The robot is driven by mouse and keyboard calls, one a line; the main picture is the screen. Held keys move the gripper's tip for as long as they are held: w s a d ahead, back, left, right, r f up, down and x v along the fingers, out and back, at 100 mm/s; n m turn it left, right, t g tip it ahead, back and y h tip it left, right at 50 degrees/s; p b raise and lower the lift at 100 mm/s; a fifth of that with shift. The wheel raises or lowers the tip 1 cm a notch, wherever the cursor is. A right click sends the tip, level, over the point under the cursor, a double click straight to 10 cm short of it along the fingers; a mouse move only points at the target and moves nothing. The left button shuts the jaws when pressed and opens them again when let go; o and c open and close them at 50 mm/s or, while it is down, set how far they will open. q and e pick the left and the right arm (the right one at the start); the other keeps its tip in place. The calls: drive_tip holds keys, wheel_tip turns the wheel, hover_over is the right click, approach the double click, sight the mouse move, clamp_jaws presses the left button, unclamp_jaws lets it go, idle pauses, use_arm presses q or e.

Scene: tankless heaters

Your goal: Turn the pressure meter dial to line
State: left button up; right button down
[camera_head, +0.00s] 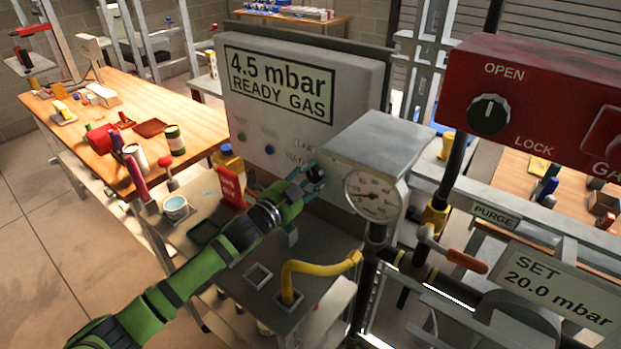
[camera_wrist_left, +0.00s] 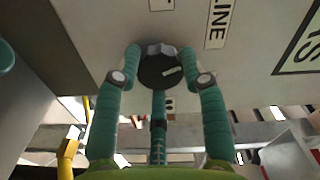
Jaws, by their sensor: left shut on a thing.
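The black dial (camera_head: 316,172) sits on the front of the grey pressure meter box (camera_head: 350,80), low and to the right. My green left gripper (camera_head: 303,184) is at it, with its fingers around the dial. A pale mark on the dial points toward the right. The LINE label (camera_wrist_left: 217,23) is up and to the right of the dial. The meter display (camera_head: 280,82) reads 4.5 mbar READY GAS. My right gripper is not in view.
A round gauge (camera_head: 373,195) on a grey housing stands just right of the dial. A yellow hose (camera_head: 310,267) runs below. A red OPEN/LOCK panel (camera_head: 545,95) is at the upper right. A wooden workbench (camera_head: 190,110) with tools is at the left.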

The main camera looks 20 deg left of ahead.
use_arm(q)
drive_tip(key=shift+r, duration=0.1)
drive_tip(key=o, duration=1.1)
drive_tip(key=shift+o, duration=0.2)
drive_tip(key=v, duration=1.2)
